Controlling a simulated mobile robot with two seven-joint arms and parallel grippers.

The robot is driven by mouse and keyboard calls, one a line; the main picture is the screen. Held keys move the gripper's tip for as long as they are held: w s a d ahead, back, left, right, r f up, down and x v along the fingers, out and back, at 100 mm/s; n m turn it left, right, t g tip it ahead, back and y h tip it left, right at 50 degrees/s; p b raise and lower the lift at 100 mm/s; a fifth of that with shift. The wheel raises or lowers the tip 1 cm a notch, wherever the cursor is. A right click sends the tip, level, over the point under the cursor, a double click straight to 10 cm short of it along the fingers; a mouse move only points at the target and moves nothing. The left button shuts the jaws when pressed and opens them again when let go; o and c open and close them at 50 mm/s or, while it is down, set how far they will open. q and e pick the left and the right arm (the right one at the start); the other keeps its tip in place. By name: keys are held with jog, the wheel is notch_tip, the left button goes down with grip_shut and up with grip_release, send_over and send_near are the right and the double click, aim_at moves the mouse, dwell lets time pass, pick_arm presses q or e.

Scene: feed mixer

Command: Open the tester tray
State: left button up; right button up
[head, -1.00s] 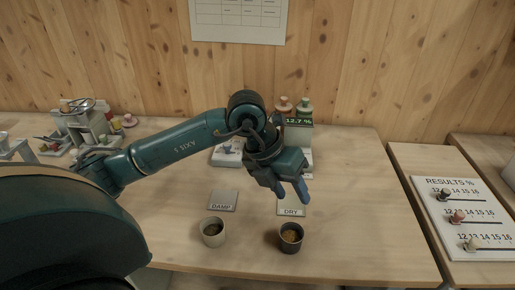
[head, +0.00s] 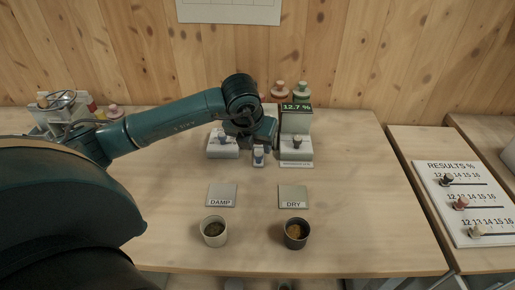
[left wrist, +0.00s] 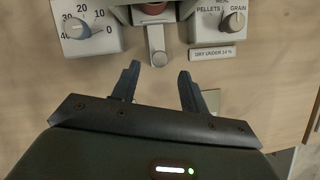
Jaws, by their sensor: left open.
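The tester (head: 296,122) stands at the back of the table, a green and white unit whose display reads 12.7 %. In the left wrist view, a narrow pale tray front with a grey tab (left wrist: 158,58) projects between two dial boxes. It also shows as a small white piece in the head view (head: 258,161), partly hidden by my gripper. My left gripper (left wrist: 159,70) is open and empty; the tab lies between the lines of its fingers, near the tips. In the head view the left gripper (head: 260,146) is over the tray front. My right gripper is not in view.
A numbered dial box (left wrist: 88,28) and a selector box (left wrist: 222,20) flank the tray closely. DAMP (head: 221,194) and DRY (head: 293,195) plates and two filled cups (head: 214,231) (head: 296,234) stand nearer. A results board (head: 463,200) lies right.

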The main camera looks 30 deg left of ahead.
aim_at(258, 153)
pick_arm(q)
jog(key=shift+x, duration=2.15)
grip_shut()
